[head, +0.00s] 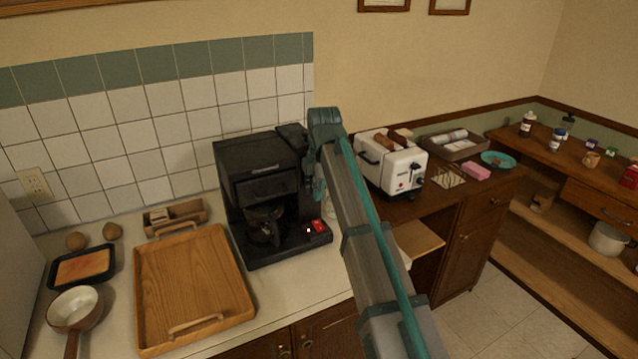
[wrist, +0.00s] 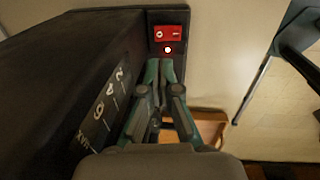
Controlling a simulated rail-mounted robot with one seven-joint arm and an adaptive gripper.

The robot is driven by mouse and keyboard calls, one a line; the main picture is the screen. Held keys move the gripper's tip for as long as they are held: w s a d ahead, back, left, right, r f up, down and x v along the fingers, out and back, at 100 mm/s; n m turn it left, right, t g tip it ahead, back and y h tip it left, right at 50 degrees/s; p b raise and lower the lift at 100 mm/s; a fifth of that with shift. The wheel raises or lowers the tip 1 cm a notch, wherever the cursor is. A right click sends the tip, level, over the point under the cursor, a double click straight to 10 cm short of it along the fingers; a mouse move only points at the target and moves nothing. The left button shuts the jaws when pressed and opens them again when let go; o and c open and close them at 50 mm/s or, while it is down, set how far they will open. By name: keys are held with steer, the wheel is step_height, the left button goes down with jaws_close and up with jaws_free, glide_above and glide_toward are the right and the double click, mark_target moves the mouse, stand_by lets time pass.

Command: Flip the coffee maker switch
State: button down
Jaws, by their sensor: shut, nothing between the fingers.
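The black coffee maker (head: 262,172) stands on the counter with a glass pot (head: 263,230) inside. Its red switch (head: 318,226) is on the base, at the right front, beside a small light (head: 309,230). In the wrist view the red rocker switch (wrist: 168,33) shows an O on the left and a line on the right, and the light (wrist: 168,49) glows. My gripper (wrist: 161,67) is shut and empty, its fingertips just below the light in the picture. I cannot tell whether they touch the panel. In the head view my arm hides part of the coffee maker's right side.
A wooden tray (head: 148,300) lies left of the coffee maker, with a small saucepan (head: 75,308) and a dark baking dish (head: 82,266) farther left. A white toaster (head: 392,165) stands to the right, behind my arm. The coffee maker's body is close beside my gripper.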

mark_target(318, 225)
steer(key=f, duration=0.2)
steer(key=f+p, duration=0.1)
steer(key=f, duration=0.2)
steer(key=w+f+p, duration=0.1)
steer(key=f, duration=0.2)
steer(key=shift+a+f, duration=0.25)
steer(key=shift+f, duration=0.35)
steer(key=shift+w+a+f, duration=0.1)
steer(key=shift+f, duration=0.25)
steer(key=shift+s, duration=0.2)
steer(key=shift+s+d+r+p, duration=0.2)
steer(key=shift+s+d+p, duration=0.2)
steer(key=shift+s, duration=0.1)
